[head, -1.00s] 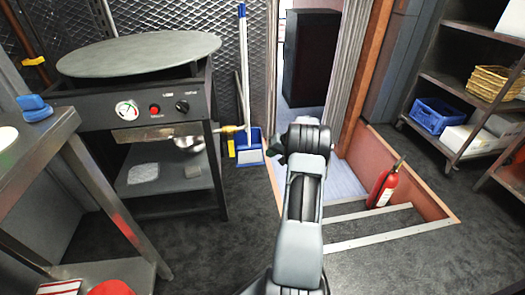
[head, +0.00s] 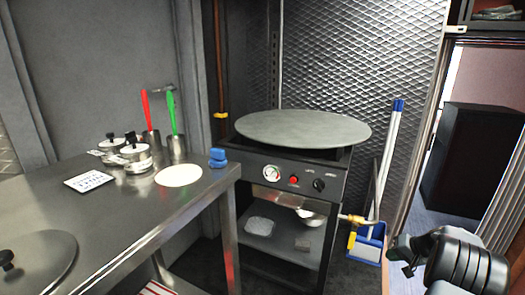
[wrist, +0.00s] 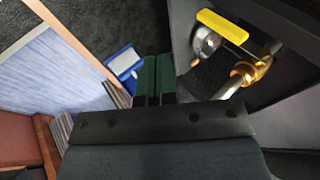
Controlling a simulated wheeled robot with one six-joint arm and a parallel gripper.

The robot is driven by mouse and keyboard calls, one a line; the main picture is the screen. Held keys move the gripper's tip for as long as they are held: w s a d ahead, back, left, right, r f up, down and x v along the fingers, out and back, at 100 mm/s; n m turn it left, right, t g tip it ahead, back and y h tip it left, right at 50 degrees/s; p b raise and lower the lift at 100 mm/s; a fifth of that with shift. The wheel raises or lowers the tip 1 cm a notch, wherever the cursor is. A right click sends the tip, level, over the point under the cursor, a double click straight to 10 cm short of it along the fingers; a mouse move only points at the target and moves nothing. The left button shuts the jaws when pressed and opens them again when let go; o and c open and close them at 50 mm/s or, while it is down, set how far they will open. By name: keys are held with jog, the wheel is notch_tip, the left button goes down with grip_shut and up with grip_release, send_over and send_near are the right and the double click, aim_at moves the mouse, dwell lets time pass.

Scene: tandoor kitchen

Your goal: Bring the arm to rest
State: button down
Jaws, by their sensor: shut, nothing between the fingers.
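My arm (head: 462,268) shows at the lower right of the head view, bent, with its dark rounded joint uppermost. It is to the right of the griddle stand and in front of the doorway. In the wrist view my gripper (wrist: 154,78) has its two dark green fingers side by side, closed, with nothing between them. The fingers are over the floor, apart from the yellow-handled gas valve (wrist: 222,27) at their right. The gripper's fingers cannot be made out clearly in the head view.
A griddle stand (head: 287,175) with a round plate stands centre. A steel table (head: 120,225) with pots, utensils and a blue item (head: 217,158) is at left. A broom and blue dustpan (head: 368,246) lean at the wall. A dark cabinet (head: 470,160) stands beyond the doorway.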

jog(key=s+a+r+n+g+h+p, duration=0.1)
jog(key=s+a+r+n+p, duration=0.15)
jog(key=a+r+p, duration=0.95)
jog(key=s+a+r+n+g+h+p, duration=0.1)
jog(key=s+a+r+g+p, duration=0.2)
jog(key=a+r, duration=0.95)
jog(key=s+a+r+n+h+p, duration=0.1)
jog(key=s+a+r+p, duration=0.3)
jog(key=s+r+p, duration=0.4)
jog(key=s+a+r+n+t+h+p, duration=0.1)
jog(key=s+a+r+n+h+p, duration=0.1)
jog(key=s+r+p, duration=0.6)
notch_tip(320, 180, up, 6)
jog(key=shift+s+a+f+t, duration=0.1)
jog(key=shift+s+a+t, duration=0.25)
jog(key=shift+a, duration=0.5)
jog(key=shift+a, duration=0.15)
